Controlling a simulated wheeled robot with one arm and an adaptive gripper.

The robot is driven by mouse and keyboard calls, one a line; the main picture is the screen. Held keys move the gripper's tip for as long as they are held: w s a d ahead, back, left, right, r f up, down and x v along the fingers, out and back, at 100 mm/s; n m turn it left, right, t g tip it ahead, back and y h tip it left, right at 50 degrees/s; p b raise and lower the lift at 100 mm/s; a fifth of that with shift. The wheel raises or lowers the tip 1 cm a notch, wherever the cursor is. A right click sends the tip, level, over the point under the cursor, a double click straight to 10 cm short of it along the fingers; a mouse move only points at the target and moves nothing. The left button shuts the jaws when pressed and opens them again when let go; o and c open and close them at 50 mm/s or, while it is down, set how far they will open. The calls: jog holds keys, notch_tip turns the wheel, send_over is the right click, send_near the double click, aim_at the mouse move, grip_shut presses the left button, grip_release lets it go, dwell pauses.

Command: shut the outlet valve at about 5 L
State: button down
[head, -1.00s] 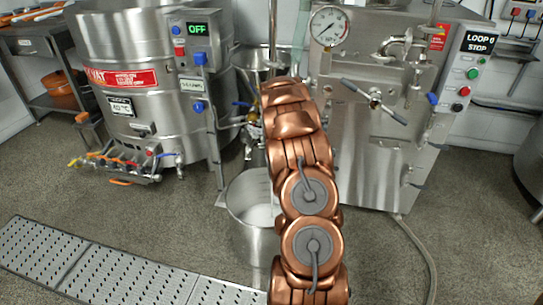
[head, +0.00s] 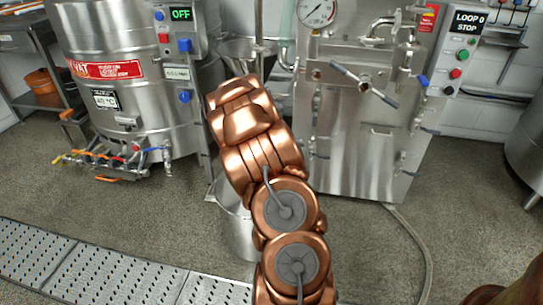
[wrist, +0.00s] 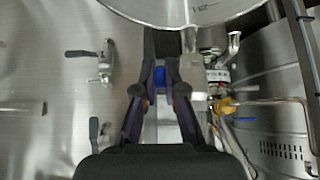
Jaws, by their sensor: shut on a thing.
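My gripper (wrist: 160,88) is shut on a small blue part (wrist: 160,75) in the wrist view, which looks like a valve lever's handle. A yellow and metal valve fitting (wrist: 224,104) sits just right of the fingers. In the head view my copper arm hides the gripper, the outlet valve and part of the steel pot (head: 237,238). The pot stands on the floor below the hopper (head: 236,48). Its liquid level cannot be read here. A round steel vessel with scale marks (wrist: 190,8) fills the top of the wrist view.
The vat (head: 120,75) with its OFF panel stands at left, with small coloured valves low down. The mill cabinet (head: 355,140) stands right of my arm, its panel (head: 467,22) reading LOOP 0 STOP. A hose (head: 425,250) lies on the floor at right. A perforated grate (head: 100,270) runs at front left.

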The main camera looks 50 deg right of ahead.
jog(key=shift+s+a+f+t+h+b, duration=0.1)
jog(key=shift+f+t+h+b, duration=0.2)
jog(key=shift+f+h+b, duration=0.65)
jog(key=shift+r+y+b, duration=0.25)
jog(key=shift+r+b, duration=0.05)
jog(key=shift+b, duration=0.1)
jog(key=c, duration=1.2)
grip_release()
jog(key=shift+c, duration=0.2)
jog(key=shift+r, duration=0.15)
jog(key=v, duration=1.1)
jog(key=shift+a+r, duration=0.15)
jog(key=shift+a, duration=0.15)
jog(key=shift+s, duration=0.1)
